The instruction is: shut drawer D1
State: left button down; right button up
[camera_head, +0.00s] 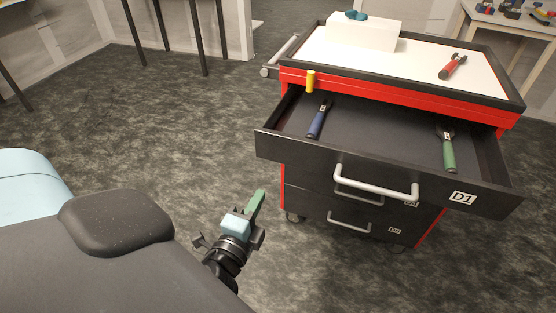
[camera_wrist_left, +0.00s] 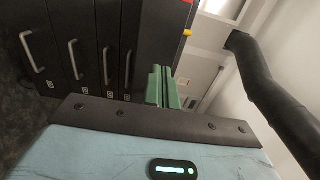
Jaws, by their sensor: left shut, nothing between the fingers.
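Drawer D1 (camera_head: 440,198) is the top drawer of a red and black tool cart and stands pulled far out. It has a silver bar handle (camera_head: 375,183) and a white D1 label on its front. Inside lie a blue-handled tool (camera_head: 317,123) and a green-handled tool (camera_head: 448,152). My left gripper (camera_head: 258,203) has green fingers, shut and empty. In the head view it appears left of and below the drawer front, apart from it. In the left wrist view the shut fingers (camera_wrist_left: 161,88) show before the cart's drawer fronts (camera_wrist_left: 85,45). My right gripper is not seen.
The lower drawers (camera_head: 350,215) look shut. On the cart top (camera_head: 420,72) are a white box (camera_head: 363,34) and a red-handled tool (camera_head: 453,66). A yellow piece (camera_head: 310,82) is at the cart's upper left edge. Grey floor (camera_head: 180,130) left of the cart is clear.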

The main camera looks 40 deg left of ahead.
aim_at(283, 151)
pick_arm(q)
jog(key=p+x, duration=0.2)
jog(key=x, duration=1)
jog(key=shift+w+a+p, duration=0.1)
jog(key=shift+w+p, duration=0.2)
jog(key=shift+w+a, duration=0.2)
jog(key=shift+w, duration=0.4)
jog(key=shift+f, duration=0.1)
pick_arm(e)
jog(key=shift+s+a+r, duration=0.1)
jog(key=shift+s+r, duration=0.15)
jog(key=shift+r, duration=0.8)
pick_arm(q)
jog(key=shift+w, duration=0.1)
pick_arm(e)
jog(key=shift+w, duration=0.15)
